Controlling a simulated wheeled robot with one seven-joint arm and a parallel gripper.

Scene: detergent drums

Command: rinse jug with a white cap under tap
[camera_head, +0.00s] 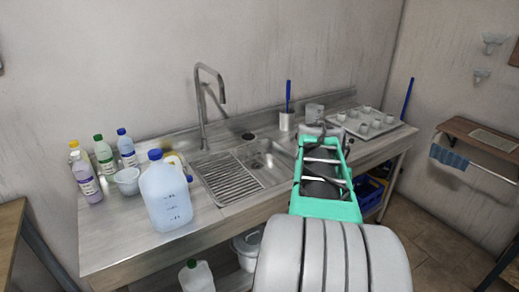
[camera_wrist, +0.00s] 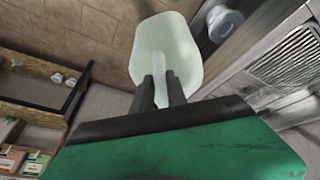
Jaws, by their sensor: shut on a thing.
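In the wrist view a pale, translucent greenish-white jug (camera_wrist: 166,50) is between the two dark fingers of my gripper (camera_wrist: 160,88), which is shut on its handle. Its cap is not visible there. In the head view my green arm reaches over the front of the counter, and my fingertips and the held jug cannot be made out. The tap (camera_head: 207,100) is a tall grey gooseneck behind the sink (camera_head: 262,165). A pale jug with a green cap (camera_head: 196,278) shows low at the bottom edge; I cannot tell whether it is the held one.
A large blue-capped jug (camera_head: 166,195) stands on the counter (camera_head: 110,245), left of the ridged drainboard (camera_head: 225,178). A tray of cups (camera_head: 350,124) is at the right. A lidded white bucket (camera_head: 247,247) sits under the counter.

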